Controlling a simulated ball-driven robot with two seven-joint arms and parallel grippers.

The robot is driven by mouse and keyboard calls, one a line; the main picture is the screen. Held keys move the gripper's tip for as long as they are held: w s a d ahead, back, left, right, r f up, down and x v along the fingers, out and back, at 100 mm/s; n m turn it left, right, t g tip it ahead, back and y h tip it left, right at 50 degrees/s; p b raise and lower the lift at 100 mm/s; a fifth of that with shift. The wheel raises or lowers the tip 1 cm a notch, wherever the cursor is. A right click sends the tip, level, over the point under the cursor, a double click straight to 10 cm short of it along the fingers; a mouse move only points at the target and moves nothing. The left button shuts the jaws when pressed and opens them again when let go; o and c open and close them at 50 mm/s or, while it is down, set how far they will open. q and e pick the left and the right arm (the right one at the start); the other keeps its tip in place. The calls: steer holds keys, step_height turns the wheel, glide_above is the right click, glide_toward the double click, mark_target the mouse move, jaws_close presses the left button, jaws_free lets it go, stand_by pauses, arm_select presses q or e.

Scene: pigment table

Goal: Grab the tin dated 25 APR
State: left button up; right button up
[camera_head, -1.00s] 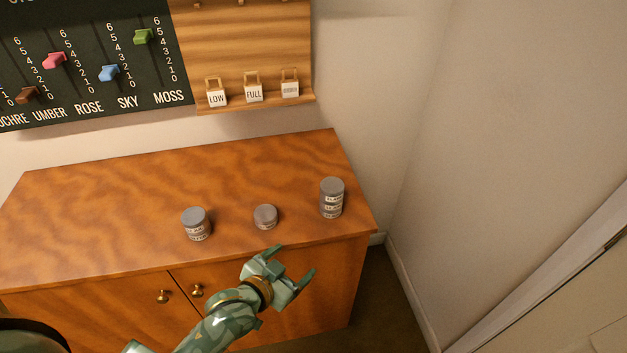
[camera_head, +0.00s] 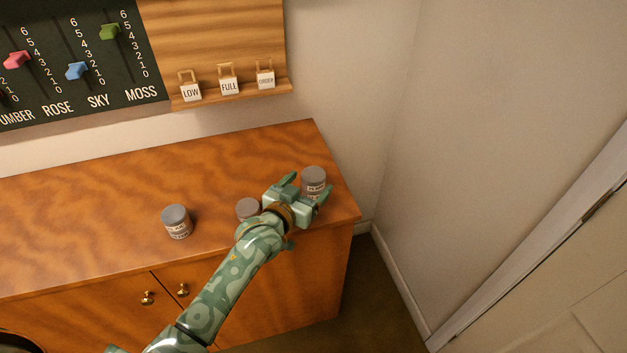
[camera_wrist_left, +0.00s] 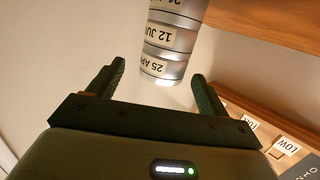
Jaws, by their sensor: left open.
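The 25 APR tin (camera_wrist_left: 158,68) is grey with a pale label. The wrist view is upside down, so this tin is the top one of a stack at the right end of the cabinet; its lid also shows in the head view (camera_head: 314,174). The 12 JUN-like tin (camera_wrist_left: 170,38) lies directly under it, and another tin is below that, partly cut off. My left gripper (camera_head: 307,188) is open at the stack, its fingertips (camera_wrist_left: 158,74) appearing on either side of the top tin. My right gripper is out of view.
A short tin (camera_head: 247,208) stands left of the stack, partly behind my left wrist. A taller tin or stack (camera_head: 177,221) stands further left. The wooden cabinet top (camera_head: 100,215) is otherwise clear. A board with LOW, FULL and ORDER tags (camera_head: 229,87) hangs behind.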

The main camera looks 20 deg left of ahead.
mark_target(307, 184)
arm_select(q)
steer(key=b+x, duration=0.1)
steer(key=x, duration=0.3)
steer(key=shift+a+f, duration=0.1)
steer(key=shift+a, duration=0.05)
steer(key=shift+c, duration=0.6)
steer(key=c, duration=1)
steer(key=shift+o, duration=0.2)
